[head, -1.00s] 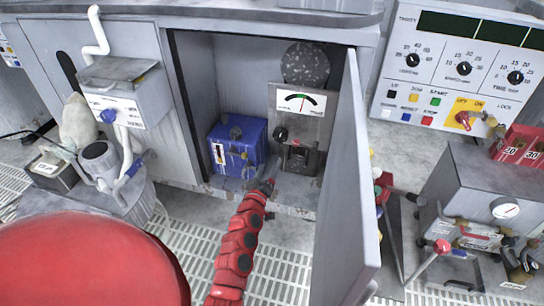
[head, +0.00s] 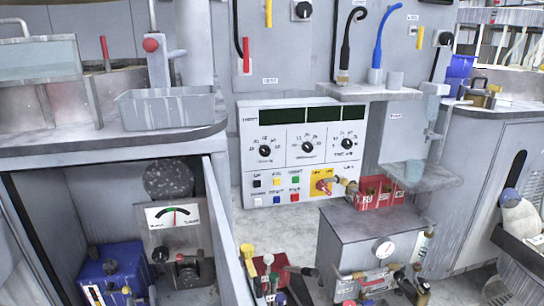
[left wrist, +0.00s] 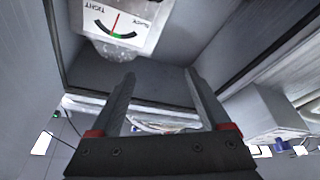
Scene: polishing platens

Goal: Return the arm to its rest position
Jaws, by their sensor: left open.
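My left gripper (left wrist: 159,76) shows in the left wrist view with its two dark fingers wide apart and nothing between them. I cannot make out the gripper or the red arm clearly in the head view. Beyond the fingers is the inside of the open cabinet, with the gauge panel (left wrist: 118,18) upside down at the top. In the head view this gauge panel (head: 172,214) stands in the cabinet at lower left, right of a blue box (head: 112,270). My right gripper is not in view.
The open cabinet door (head: 228,235) stands right of the gauge panel. A control panel (head: 300,140) with knobs and buttons is in the middle. A grey machine box (head: 350,235) with a dial stands below it. A grey tray (head: 170,108) sits on the counter at left.

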